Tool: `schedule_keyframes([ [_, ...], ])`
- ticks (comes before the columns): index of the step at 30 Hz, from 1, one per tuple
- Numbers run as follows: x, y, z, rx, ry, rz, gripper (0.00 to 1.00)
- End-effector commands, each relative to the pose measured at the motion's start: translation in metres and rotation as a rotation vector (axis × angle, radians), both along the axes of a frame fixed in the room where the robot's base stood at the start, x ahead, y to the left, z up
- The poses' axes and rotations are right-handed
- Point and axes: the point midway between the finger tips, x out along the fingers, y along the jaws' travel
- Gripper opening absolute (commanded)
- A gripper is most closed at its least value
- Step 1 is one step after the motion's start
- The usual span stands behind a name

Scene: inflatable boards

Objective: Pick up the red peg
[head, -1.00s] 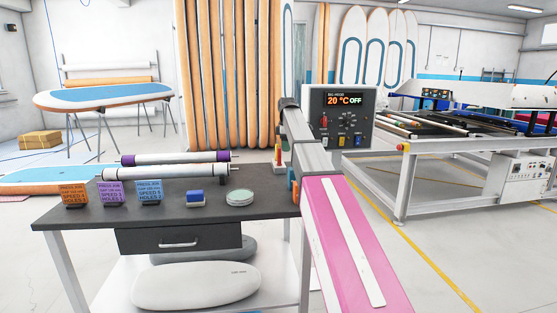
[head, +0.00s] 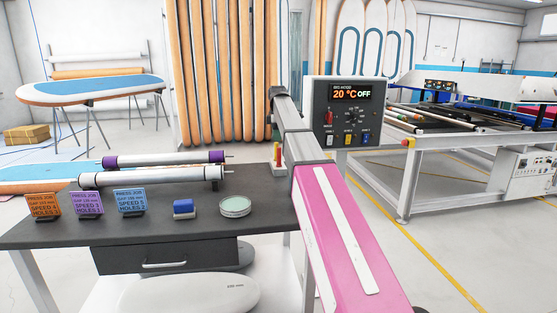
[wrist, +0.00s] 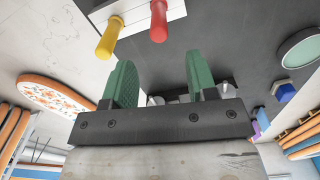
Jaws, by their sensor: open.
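The red peg (wrist: 158,22) shows at the top of the wrist view, upright in a pale block (wrist: 135,12), beside a yellow peg (wrist: 108,38). In the head view a small red peg (head: 279,152) shows at the table's right edge, close beside my arm, which partly covers that area. My gripper (wrist: 159,80) has two green fingers, spread apart with nothing between them. The red peg is beyond the fingertips in the wrist view, apart from them.
The dark table (head: 190,250) carries job cards (head: 86,204), a blue block (head: 184,209), a round pale dish (head: 235,206) and rollers (head: 150,175). A control box (head: 350,110) reading 20 °C OFF stands behind my arm. A large press frame (head: 420,150) is at right.

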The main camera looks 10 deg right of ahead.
Motion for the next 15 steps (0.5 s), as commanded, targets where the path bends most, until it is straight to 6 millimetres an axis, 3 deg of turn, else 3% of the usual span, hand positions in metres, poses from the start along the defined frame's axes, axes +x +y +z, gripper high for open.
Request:
schedule_keyframes([
  [6, -0.001, -0.001, -0.033, 0.000, 0.001, 0.000, 0.53],
  [15, -0.001, -0.003, -0.055, 0.000, 0.001, -0.001, 0.53],
])
